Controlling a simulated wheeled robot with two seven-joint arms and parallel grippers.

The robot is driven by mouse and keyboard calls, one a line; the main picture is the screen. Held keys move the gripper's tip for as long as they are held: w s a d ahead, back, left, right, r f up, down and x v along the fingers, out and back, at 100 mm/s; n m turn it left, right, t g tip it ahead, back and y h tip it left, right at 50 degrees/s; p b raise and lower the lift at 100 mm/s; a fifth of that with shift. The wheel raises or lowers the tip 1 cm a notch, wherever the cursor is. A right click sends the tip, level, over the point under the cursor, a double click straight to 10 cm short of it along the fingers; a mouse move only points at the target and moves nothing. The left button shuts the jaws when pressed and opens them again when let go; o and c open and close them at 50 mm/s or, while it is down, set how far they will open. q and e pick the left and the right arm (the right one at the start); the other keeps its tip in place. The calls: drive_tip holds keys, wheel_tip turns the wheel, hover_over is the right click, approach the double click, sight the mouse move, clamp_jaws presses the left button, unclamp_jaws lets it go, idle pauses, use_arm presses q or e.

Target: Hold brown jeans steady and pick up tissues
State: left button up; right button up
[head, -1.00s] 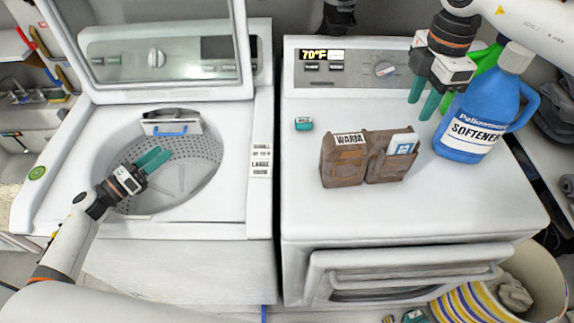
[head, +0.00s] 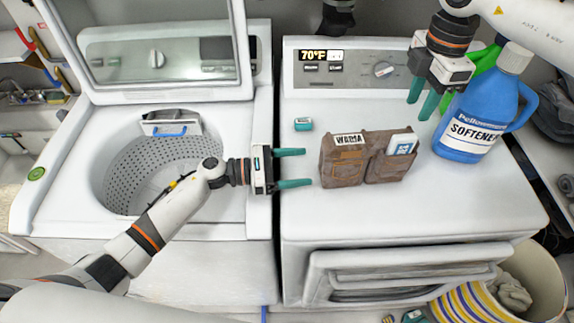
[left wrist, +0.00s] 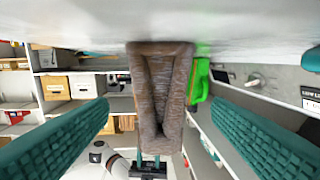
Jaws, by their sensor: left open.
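My right gripper (head: 422,102) is open and empty above and right of the jeans, beside the softener.
A blue softener bottle (head: 470,125) stands right of the jeans. A small teal box (head: 304,124) lies behind and left of them. The open washer drum (head: 140,170) is on the left. The dryer top (head: 400,215) in front of the jeans is clear.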

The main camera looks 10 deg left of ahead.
sight(337, 163)
use_arm(q)
drive_tip(key=x, duration=1)
use_arm(e)
drive_tip(key=shift+d, duration=0.1)
use_arm(q)
drive_tip(key=shift+a, duration=0.1)
drive_tip(key=c, duration=1.4)
drive_tip(key=shift+o, duration=0.2)
